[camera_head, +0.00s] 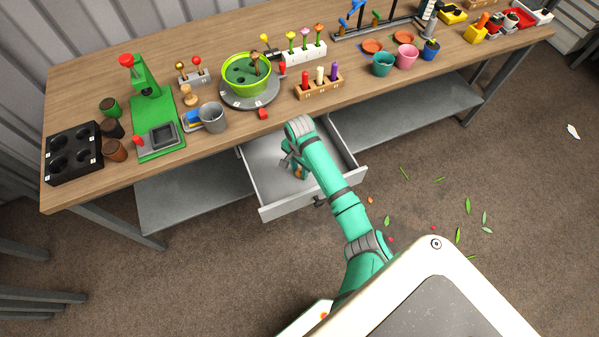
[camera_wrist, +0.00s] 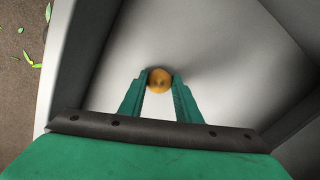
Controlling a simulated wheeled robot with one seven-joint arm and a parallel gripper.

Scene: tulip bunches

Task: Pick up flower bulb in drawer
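The flower bulb (camera_wrist: 159,81), a small round orange-brown thing, is between the two fingertips of my gripper (camera_wrist: 160,84) in the wrist view. The fingers press close on both sides of it, with no gap showing. In the head view my gripper (camera_head: 296,166) reaches down inside the open drawer (camera_head: 313,192), and a bit of orange shows at its tips. I cannot tell whether the bulb touches the drawer floor.
The drawer's walls stand around my gripper, with the wooden tabletop (camera_head: 240,121) behind and above. On it are a green pot (camera_head: 247,88), a grey mug (camera_head: 212,117) and a wooden holder (camera_head: 318,88). Leaves lie on the floor at the right.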

